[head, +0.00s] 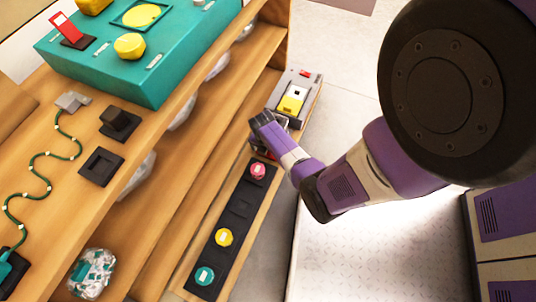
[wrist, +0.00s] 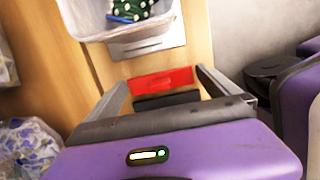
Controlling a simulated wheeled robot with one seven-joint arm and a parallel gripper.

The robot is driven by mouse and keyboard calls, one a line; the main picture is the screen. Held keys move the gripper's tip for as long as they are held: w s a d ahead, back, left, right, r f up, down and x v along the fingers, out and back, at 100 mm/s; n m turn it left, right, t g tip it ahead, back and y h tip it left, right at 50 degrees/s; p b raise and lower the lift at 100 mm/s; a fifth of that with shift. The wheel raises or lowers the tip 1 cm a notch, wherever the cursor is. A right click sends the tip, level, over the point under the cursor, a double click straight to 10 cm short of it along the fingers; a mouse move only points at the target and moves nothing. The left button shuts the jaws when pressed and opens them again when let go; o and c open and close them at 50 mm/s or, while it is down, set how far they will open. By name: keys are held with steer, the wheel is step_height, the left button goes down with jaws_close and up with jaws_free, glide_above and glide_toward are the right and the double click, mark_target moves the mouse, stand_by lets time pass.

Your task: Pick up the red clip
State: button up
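The red clip (wrist: 160,82) shows in the wrist view as a flat red piece against the wooden shelf, with a black block (wrist: 166,100) on its near side. My gripper (wrist: 163,86) is open, with one finger on each side of the red clip and a gap showing between. I cannot tell how deep the clip sits between the fingers. In the head view my gripper (head: 268,134) is down at the lower shelf, and its own wrist hides most of the fingers and the clip.
A pale bin (wrist: 118,30) with green and blue items stands just beyond the clip. A black strip with coloured round buttons (head: 240,207) lies on the lower shelf. A teal box (head: 150,78) stands on the upper shelf.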

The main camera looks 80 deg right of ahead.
steer(key=c, duration=1)
